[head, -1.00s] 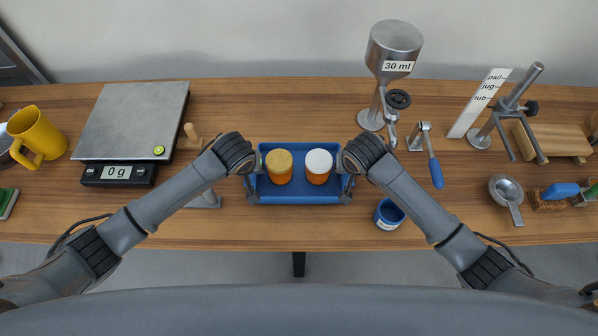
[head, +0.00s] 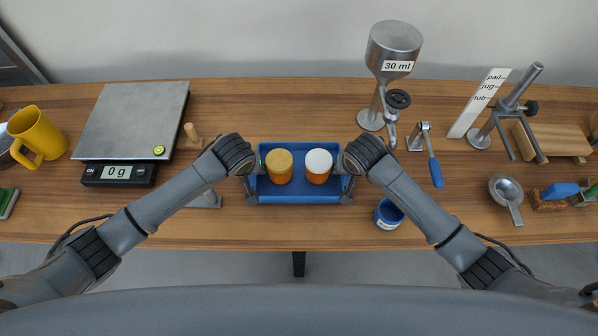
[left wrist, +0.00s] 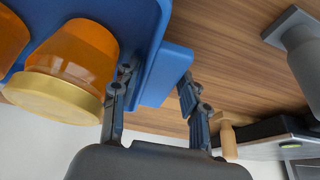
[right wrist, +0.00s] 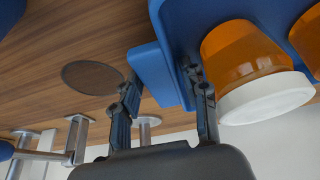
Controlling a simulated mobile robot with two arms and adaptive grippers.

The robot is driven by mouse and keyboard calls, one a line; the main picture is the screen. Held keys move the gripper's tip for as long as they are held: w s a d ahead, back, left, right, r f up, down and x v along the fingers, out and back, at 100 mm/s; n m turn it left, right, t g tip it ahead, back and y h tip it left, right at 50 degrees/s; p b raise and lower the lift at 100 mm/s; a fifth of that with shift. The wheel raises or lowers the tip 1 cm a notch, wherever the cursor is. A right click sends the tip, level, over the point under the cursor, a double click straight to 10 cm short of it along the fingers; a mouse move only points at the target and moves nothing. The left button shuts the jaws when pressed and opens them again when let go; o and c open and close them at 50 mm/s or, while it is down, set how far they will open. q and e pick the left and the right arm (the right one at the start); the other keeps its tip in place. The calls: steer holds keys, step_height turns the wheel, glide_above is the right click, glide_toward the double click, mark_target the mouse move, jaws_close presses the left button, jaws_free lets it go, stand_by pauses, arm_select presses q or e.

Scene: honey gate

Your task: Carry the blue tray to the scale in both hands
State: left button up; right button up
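The blue tray (head: 298,197) is in the middle of the wooden table in the head view, with a gold-lidded amber jar (head: 279,166) and a white-lidded amber jar (head: 319,165) upright in it. My left gripper (left wrist: 155,85) is at the tray's left end, its fingers closed on either side of the end wall and blue handle. My right gripper (right wrist: 160,85) holds the right end the same way. The tray looks level; I cannot tell whether it touches the table. The scale (head: 134,120) at the left has a bare grey plate and reads 0 g.
A yellow jug (head: 38,135) is left of the scale. A blue cup (head: 388,214) and a blue-handled tool (head: 436,170) lie right of the tray. A steel funnel stand (head: 390,60) is behind.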

arm_select(q)
steer(key=shift+o, duration=0.4)
steer(key=shift+d, duration=0.1)
arm_select(e)
steer(key=shift+o, duration=0.2)
steer(key=shift+a, duration=0.1)
arm_select(q)
steer(key=o, duration=0.5)
steer(key=shift+r, duration=0.1)
arm_select(e)
steer(key=shift+r, duration=0.1)
steer(key=o, duration=0.6)
steer(key=shift+c, duration=0.2)
steer(key=shift+a, duration=0.1)
